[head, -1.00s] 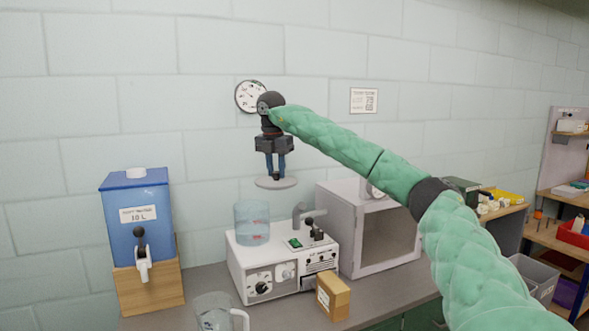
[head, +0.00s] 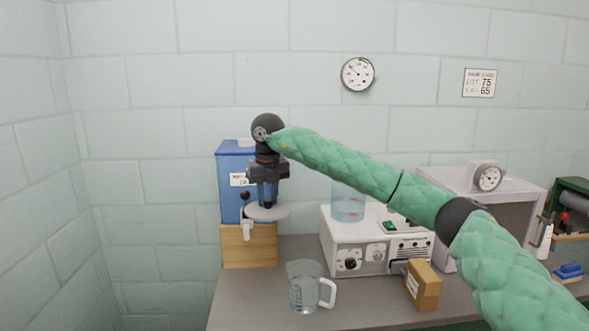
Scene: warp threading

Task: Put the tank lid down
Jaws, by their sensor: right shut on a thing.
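The tank lid is a round light-grey disc (head: 267,213) with a dark knob, in the middle of the head view. My right gripper (head: 267,200) points down and is shut on the lid's knob, holding the lid level in the air. The lid appears in front of the blue water tank's tap. A clear cylindrical tank (head: 347,204) with red marks stands on the left of the white machine, to the right of the lid; my arm passes in front of its upper right. My left gripper is not in view.
The blue container (head: 231,199) stands on a wooden block (head: 250,247). A glass jug (head: 304,286) stands near the front of the grey bench (head: 245,305). The white machine (head: 340,243) and a cardboard box (head: 423,286) are to the right. Bare bench lies left of the jug.

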